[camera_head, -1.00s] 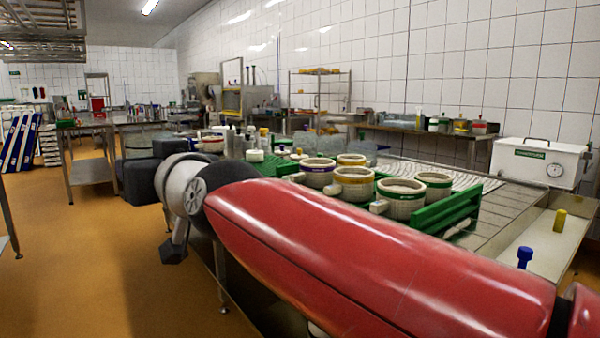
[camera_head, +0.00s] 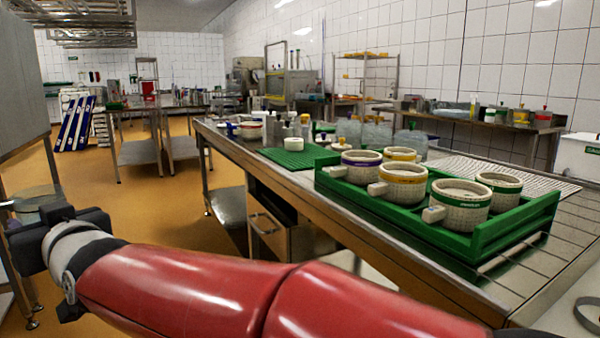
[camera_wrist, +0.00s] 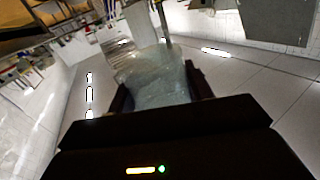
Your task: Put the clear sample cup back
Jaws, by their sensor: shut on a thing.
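My gripper (camera_wrist: 160,88) is shut on a clear, see-through cup (camera_wrist: 157,75), which shows between the two dark fingers in the wrist view. The cup's far end and what lies beyond it are blurred. In the head view my red arm reaches to the left, and its dark wrist end is at the left edge, over the aisle side and away from the bench. I cannot make out the held cup clearly there.
A steel bench (camera_head: 395,255) runs along the right. It carries a green crate (camera_head: 520,222) of white moulds with coloured bands, a green mat (camera_head: 290,157), and clear jars (camera_head: 377,133). A grey cabinet (camera_head: 22,85) stands close on the left. Orange floor (camera_head: 150,212) lies open between.

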